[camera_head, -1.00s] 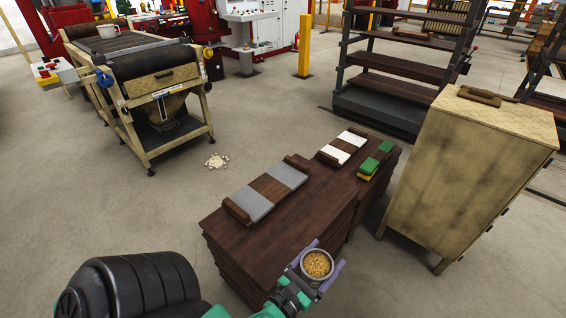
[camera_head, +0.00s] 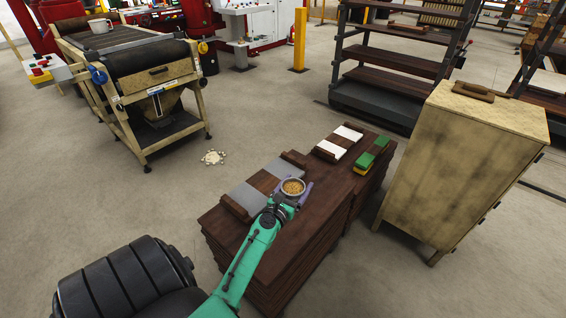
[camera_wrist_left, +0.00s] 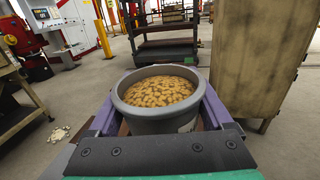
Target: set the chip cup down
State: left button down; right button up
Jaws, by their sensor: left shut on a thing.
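The chip cup (camera_head: 293,188) is a round grey cup full of golden chips. My left gripper (camera_head: 291,193) is shut on it, with purple fingers on both sides of the cup. In the head view it is over the stack of dark wooden boards, near the grey-and-brown piece. In the left wrist view the cup (camera_wrist_left: 157,100) is upright between the two fingers (camera_wrist_left: 158,112). Its underside is hidden, so I cannot tell whether it touches the stack. My right gripper is not in view.
The dark board stack (camera_head: 300,236) has bare room to the right of the cup. A grey-and-brown handled piece (camera_head: 240,196), a white-and-brown one (camera_head: 338,142) and green-and-yellow blocks (camera_head: 371,156) lie on it. A tan cabinet (camera_head: 455,170) stands at the right.

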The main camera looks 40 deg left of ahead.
pick_arm(q)
jog(key=shift+w+a, duration=0.45)
jog(key=shift+a, duration=0.3)
jog(key=b, duration=1.7)
send_over(293, 225)
notch_tip(293, 225, down, 17)
jog(key=shift+f, duration=0.2)
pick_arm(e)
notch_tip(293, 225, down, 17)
pick_arm(q)
jog(key=shift+f+b, duration=0.3)
jog(key=shift+f, duration=0.05)
notch_tip(293, 225, down, 2)
jog(key=shift+b, duration=0.9)
jog(key=shift+r, duration=0.1)
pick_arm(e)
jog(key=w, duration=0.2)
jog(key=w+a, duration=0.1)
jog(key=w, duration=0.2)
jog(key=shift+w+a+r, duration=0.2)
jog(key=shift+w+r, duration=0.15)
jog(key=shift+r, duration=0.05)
pick_arm(q)
grip_release()
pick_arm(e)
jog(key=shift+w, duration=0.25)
